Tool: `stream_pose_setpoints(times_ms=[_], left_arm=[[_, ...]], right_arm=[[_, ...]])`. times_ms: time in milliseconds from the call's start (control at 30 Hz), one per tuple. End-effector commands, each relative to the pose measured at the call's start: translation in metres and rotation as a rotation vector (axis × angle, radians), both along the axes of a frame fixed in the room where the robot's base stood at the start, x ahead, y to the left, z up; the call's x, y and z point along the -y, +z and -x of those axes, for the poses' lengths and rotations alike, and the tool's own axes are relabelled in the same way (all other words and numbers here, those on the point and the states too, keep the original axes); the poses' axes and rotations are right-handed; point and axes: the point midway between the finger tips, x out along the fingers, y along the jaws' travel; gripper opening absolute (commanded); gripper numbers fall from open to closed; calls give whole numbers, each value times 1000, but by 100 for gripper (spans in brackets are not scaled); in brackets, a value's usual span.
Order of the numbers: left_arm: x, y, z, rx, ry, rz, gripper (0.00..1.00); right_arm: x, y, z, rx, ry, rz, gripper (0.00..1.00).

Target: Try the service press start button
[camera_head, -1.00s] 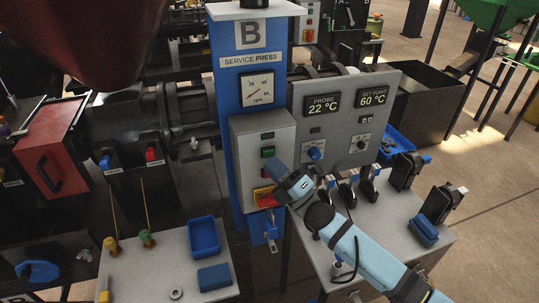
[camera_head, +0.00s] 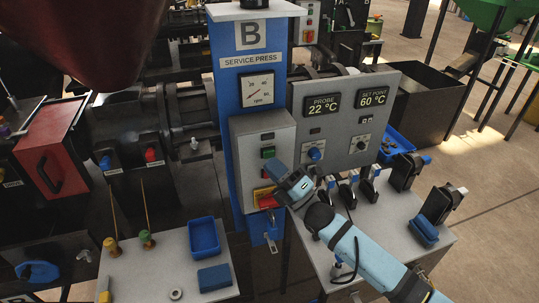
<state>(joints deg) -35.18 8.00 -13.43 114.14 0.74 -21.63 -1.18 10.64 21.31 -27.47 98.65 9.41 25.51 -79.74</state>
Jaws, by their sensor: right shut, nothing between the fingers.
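The service press (camera_head: 250,59) is a blue column with a "B" sign and a speed dial. A grey control box (camera_head: 245,150) on its front carries a green button (camera_head: 268,153). A red and yellow switch (camera_head: 264,199) sits low on the box. My right gripper (camera_head: 274,168) is shut and empty. Its tip is at the box face, just below the green button in the picture; I cannot tell whether it touches anything. The gripper covers the lower right part of the box. My left gripper is not in view.
A grey panel (camera_head: 340,142) with two displays, reading 22 °C and 60 °C, and knobs stands right of the press. Below it a grey table (camera_head: 385,235) holds black clamp-like items. A left table (camera_head: 160,270) holds a blue tray (camera_head: 204,237).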

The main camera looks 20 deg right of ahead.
Motion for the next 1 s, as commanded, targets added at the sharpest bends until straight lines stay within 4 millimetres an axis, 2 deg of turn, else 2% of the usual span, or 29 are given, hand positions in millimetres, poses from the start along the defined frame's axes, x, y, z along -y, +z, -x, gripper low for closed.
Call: stream_pose_setpoints(times_ms=[667, 1000], left_arm=[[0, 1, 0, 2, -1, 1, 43], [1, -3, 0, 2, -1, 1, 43]], right_arm=[[0, 0, 0, 0, 0, 0, 0], [0, -1, -9, -1, -1, 0, 0]])
